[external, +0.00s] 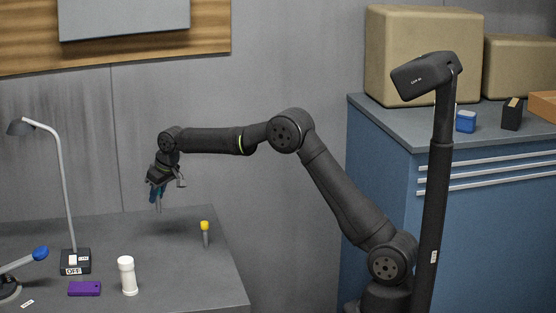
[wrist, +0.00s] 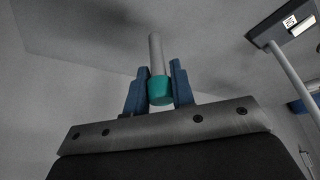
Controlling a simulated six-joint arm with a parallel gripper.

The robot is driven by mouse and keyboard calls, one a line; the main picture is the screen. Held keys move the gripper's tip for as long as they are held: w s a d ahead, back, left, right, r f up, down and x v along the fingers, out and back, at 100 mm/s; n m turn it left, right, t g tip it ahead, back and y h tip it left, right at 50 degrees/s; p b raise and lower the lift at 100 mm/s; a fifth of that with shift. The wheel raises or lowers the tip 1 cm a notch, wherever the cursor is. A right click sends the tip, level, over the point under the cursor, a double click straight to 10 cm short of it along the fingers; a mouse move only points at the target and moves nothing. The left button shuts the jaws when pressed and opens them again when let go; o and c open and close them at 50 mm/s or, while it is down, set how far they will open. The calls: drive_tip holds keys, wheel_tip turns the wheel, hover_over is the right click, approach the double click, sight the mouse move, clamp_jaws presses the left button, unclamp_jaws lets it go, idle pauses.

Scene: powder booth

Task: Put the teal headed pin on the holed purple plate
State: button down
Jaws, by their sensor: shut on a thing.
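The teal headed pin (wrist: 159,90) is between the two blue fingers of my gripper (wrist: 157,88) in the wrist view, gripped at its teal head with the grey shaft pointing away. In the external view my gripper (external: 157,190) hangs above the back of the grey table, and the pin's shaft (external: 158,207) points down below the fingers; the teal head is hard to make out there. The purple plate (external: 84,288) lies flat near the table's front left, apart from my gripper. Its hole is too small to make out.
A yellow-headed pin (external: 205,228) stands near the table's right edge. A white bottle (external: 128,276) stands right of the plate. A lamp (external: 62,180) has its base (external: 76,262) behind the plate; a blue-knobbed lever (external: 40,254) is at left. The table's middle is clear.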

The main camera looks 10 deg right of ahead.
drive_tip(key=shift+d+r, duration=0.15)
drive_tip(key=shift+d, duration=0.1)
drive_tip(key=shift+a, duration=0.1)
drive_tip(key=s+a+r+n+g+y, duration=0.1)
drive_tip(key=s+a+r+n+g, duration=0.15)
drive_tip(key=s+a+n, duration=1.05)
drive_tip(key=m, duration=0.4)
hover_over(93, 285)
wheel_tip(93, 285, down, 8)
drive_tip(key=shift+s+f+g, duration=0.1)
drive_tip(key=shift+f+g, duration=0.25)
drive_tip(key=shift+f, duration=1.3)
drive_tip(key=shift+f, duration=0.1)
drive_tip(key=shift+f, duration=0.1)
drive_tip(key=c, duration=1.2)
unclamp_jaws()
drive_tip(key=shift+c, duration=0.2)
